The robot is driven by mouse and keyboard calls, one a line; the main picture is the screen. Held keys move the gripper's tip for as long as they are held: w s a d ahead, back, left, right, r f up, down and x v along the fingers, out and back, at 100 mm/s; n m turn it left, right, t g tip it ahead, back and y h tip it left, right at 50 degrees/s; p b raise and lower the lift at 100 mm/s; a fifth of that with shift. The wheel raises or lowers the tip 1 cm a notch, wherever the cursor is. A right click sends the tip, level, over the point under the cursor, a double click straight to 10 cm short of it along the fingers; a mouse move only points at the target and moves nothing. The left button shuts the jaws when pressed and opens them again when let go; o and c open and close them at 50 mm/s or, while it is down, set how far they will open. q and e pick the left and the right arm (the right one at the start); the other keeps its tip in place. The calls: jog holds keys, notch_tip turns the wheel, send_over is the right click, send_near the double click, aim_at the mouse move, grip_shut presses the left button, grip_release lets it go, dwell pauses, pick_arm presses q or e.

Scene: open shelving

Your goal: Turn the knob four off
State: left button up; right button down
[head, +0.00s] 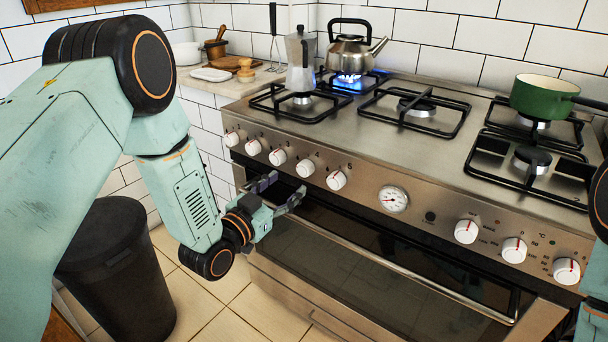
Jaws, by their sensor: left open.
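A row of white knobs with red marks runs along the front panel of the steel stove. The fourth knob from the left (305,168) is just above and beyond my left gripper's fingertips in the picture. A blue flame (348,81) burns under the steel kettle (351,50) on a back burner. My right gripper is out of view.
A moka pot (300,62) stands on the front left burner. A green pan (541,96) sits at the back right. A round gauge (393,199) splits the knob row. The oven handle (400,278) runs below. A black bin (118,270) stands at the left.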

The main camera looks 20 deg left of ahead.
aim_at(302, 171)
pick_arm(q)
jog(key=x, duration=0.2)
jog(key=b+x, duration=0.1)
jog(key=x, duration=0.2)
jog(key=shift+w+f+b, duration=0.2)
jog(key=shift+b, duration=0.1)
jog(key=shift+x, duration=0.9)
jog(key=c, duration=1.2)
